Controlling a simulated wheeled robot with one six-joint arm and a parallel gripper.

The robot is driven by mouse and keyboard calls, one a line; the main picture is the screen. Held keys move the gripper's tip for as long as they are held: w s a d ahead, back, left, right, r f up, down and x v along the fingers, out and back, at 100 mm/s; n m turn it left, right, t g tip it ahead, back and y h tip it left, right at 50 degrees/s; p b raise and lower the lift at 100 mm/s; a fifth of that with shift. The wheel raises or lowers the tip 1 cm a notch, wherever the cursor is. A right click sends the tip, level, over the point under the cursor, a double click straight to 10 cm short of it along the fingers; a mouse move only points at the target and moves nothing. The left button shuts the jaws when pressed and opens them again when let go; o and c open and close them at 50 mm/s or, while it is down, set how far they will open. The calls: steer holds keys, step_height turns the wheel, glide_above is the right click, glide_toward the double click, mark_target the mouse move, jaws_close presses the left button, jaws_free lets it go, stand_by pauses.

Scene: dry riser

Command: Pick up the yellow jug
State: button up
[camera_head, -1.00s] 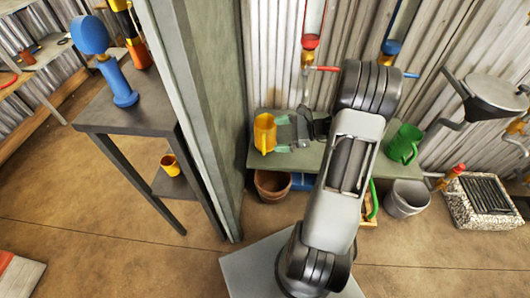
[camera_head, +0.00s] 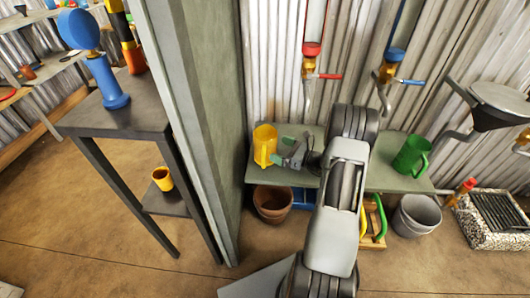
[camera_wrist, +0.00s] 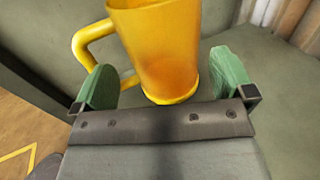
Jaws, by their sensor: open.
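The yellow jug (camera_head: 265,144) stands upright at the left end of the green-grey bench. In the wrist view the jug (camera_wrist: 165,50) is just ahead of my gripper, with its handle on the left. My gripper (camera_head: 281,152) is at the right of the jug in the head view. In the wrist view my open gripper (camera_wrist: 168,85) has its two green fingertips spread to either side of the jug's lower part. The left fingertip is close to the handle; I cannot tell whether it touches. The jug's top is cut off in the wrist view.
The bench (camera_head: 392,182) also bears a green jug (camera_head: 411,155) at its right. A grey-green wall (camera_head: 200,110) rises left of the bench. A terracotta pot (camera_head: 272,203) and grey bucket (camera_head: 416,215) sit below. Taps with red (camera_head: 329,76) and blue (camera_head: 411,82) levers hang behind.

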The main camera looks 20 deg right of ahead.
mark_target(271, 146)
steer(key=b+x, duration=0.1)
steer(key=x, duration=0.3)
steer(key=shift+w+a+f+b, duration=0.15)
steer(key=shift+w+f+b, duration=0.05)
steer(key=shift+b, duration=0.2)
steer(key=shift+w+a+r, duration=0.1)
steer(key=shift+w+a, duration=0.2)
steer(key=shift+w, duration=0.05)
steer(key=shift+c, duration=0.3)
steer(key=c, duration=0.8)
